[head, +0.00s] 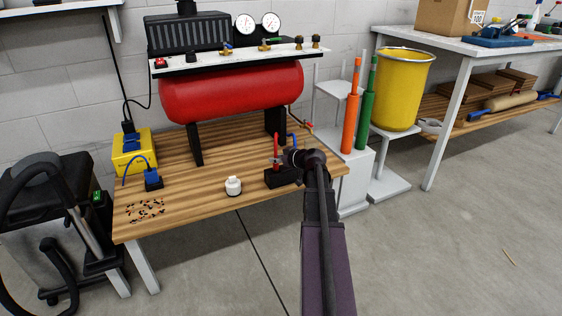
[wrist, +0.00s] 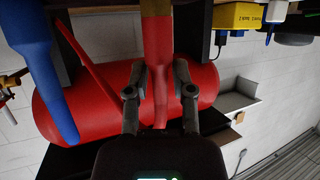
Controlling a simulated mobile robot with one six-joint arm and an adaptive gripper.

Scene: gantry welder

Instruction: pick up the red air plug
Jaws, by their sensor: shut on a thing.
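The red air plug (wrist: 158,75) is a long red piece between the two fingers of my gripper (wrist: 160,85) in the wrist view. The fingers are shut on it, one on each side. In the head view my gripper (head: 290,158) is at the right end of the wooden bench, just above a black block (head: 283,178). An upright red piece (head: 276,148) shows beside the gripper there; I cannot tell whether it is the held plug. A blue piece (wrist: 48,75) and a slanted red piece (wrist: 92,72) are left of the fingers in the wrist view.
The wooden bench (head: 195,192) carries a red tank (head: 232,93), a white bottle (head: 233,186), a yellow box (head: 132,150) and a blue plug (head: 153,179). Orange (head: 350,122) and green (head: 369,105) tubes stand right of my arm, before a yellow bin (head: 400,90).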

